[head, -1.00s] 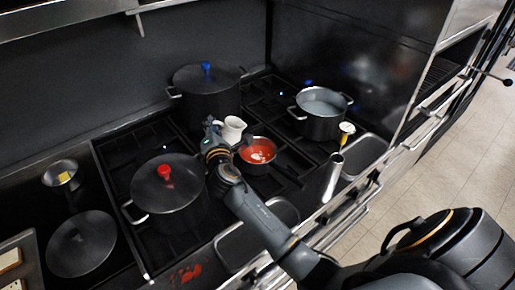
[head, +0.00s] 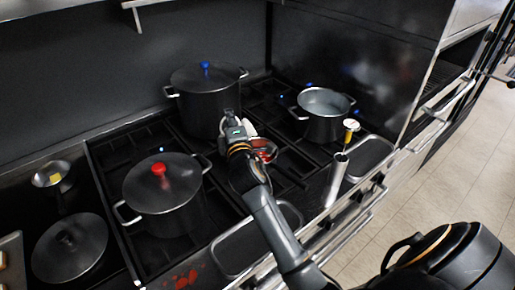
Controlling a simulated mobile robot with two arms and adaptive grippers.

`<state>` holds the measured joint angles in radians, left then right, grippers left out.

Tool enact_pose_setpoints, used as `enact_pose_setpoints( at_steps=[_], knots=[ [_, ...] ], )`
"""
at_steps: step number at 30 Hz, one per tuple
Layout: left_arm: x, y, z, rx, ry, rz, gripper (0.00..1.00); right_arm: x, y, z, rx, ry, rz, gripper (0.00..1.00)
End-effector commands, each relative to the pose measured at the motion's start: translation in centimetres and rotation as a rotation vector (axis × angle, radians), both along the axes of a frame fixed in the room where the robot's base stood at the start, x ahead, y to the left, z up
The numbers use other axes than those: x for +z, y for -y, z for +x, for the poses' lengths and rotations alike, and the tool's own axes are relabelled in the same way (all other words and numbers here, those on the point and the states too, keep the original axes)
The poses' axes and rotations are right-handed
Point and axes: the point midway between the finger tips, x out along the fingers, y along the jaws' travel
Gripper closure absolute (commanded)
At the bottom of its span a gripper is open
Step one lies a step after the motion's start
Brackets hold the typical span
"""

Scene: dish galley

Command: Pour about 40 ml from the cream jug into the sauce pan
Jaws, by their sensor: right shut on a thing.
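The cream jug (head: 250,129) is white and mostly hidden behind my right gripper (head: 236,122), which is shut on it. The jug's tilt cannot be made out. The sauce pan (head: 268,152) holds red sauce and sits on the hob just right of the gripper; my arm covers its left part. The jug is close to the pan's far left edge in the picture; whether cream is flowing cannot be seen. My left gripper is not in view.
A lidded pot with a blue knob (head: 205,92) stands behind. A lidded pot with a red knob (head: 165,195) is at left. An open pot (head: 322,115) of pale liquid is at right. A metal cylinder (head: 336,180) and a yellow-and-white thermometer-like item (head: 350,130) stand near the front edge.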

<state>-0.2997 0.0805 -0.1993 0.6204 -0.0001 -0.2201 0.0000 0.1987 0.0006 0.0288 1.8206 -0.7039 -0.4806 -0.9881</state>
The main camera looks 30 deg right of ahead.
Motion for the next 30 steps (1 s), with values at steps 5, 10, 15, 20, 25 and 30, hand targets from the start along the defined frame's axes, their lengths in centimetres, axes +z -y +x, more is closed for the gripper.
enact_pose_setpoints(
  at_steps=[5,10,15,20,25,30],
  knots=[
    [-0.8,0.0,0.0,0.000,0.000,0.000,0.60,-0.1,0.2,-0.1,0.001,0.023,0.041,1.00],
    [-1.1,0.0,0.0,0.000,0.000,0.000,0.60,-0.1,0.4,-0.2,0.000,0.035,0.066,1.00],
    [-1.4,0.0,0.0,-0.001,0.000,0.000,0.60,-0.2,0.6,-0.3,0.001,0.045,0.088,1.00],
    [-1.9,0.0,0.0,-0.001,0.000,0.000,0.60,-0.3,0.8,-0.4,0.001,0.056,0.115,1.00],
    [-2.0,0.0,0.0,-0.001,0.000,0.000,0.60,0.0,1.1,-0.5,0.000,0.072,0.150,1.00],
    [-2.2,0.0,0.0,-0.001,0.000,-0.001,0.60,0.2,1.4,-0.7,0.000,0.089,0.186,1.00]
  ],
)
